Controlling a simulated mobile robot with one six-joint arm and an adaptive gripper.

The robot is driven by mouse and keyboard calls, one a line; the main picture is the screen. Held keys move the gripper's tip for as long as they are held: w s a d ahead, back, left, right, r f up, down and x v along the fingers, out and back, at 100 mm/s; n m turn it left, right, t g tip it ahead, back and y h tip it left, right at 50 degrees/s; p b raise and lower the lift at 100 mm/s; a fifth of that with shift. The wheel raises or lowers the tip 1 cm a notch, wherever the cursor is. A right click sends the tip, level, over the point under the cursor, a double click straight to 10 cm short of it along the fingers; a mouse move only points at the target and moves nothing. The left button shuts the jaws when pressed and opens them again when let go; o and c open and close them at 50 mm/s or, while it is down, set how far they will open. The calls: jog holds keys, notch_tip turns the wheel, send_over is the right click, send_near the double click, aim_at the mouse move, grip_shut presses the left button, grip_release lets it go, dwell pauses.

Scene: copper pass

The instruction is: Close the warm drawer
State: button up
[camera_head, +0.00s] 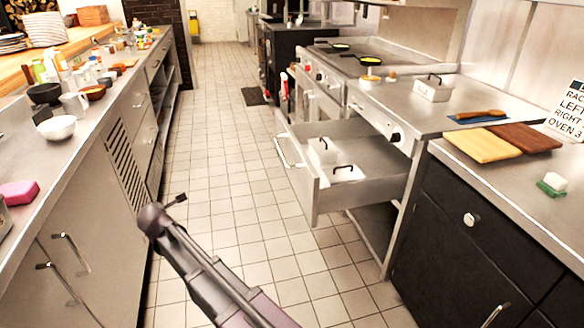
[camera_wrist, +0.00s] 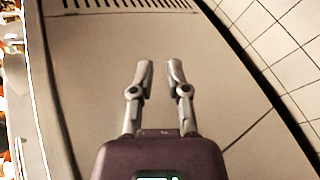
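The warm drawer (camera_head: 330,195) is pulled out into the aisle from the steel unit on the right, below the counter with the pans. It holds white lidded containers (camera_head: 345,173) with dark handles. Its bar handle (camera_head: 288,153) is on the front panel, facing the aisle. My gripper (camera_wrist: 157,72) is open and empty in the wrist view, its two fingers apart in front of a plain cabinet face. In the head view my arm reaches up from the bottom to the left side of the aisle, well apart from the drawer. The fingertips are hard to make out there.
A left counter (camera_head: 95,130) with bowls and jars runs along the aisle, with a vented cabinet panel (camera_head: 123,160) close to my arm. Dark cabinets (camera_head: 450,240) stand at the near right. The tiled floor (camera_head: 215,130) between is clear.

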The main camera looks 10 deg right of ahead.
jog(key=w+d+h, duration=0.1)
jog(key=d, duration=0.1)
jog(key=w+d+h+p, duration=0.1)
jog(key=w+d, duration=0.1)
jog(key=w+d+g+h, duration=0.1)
jog(key=d, duration=0.2)
jog(key=shift+w+f+m+p, duration=0.15)
jog(key=shift+f+m+p, duration=0.05)
jog(key=shift+m+p, duration=0.2)
grip_shut()
jog(key=w+d+r+m+g+h+p, duration=0.1)
jog(key=d+g+h+p, duration=0.1)
jog(key=d, duration=0.8)
jog(key=w+d+r+m+g+h+p, duration=0.1)
jog(key=d+g+h, duration=0.3)
jog(key=d, duration=0.6)
jog(key=w+d+r+m+g+h+p, duration=0.1)
jog(key=d+r+m+g+h+p, duration=0.1)
jog(key=d, duration=0.8)
jog(key=shift+w+d+r+m+g+h+p, duration=0.25)
jog(key=shift+w+m+g+h+p, duration=0.25)
jog(key=shift+h, duration=0.6)
jog(key=shift+s+f, duration=0.1)
jog(key=b, duration=0.7)
send_near(307, 189)
jog(key=x, duration=0.6)
jog(key=shift+s+a+f, duration=0.15)
jog(key=shift+a+f, duration=0.15)
jog(key=shift+a, duration=0.05)
jog(key=shift+d, duration=0.6)
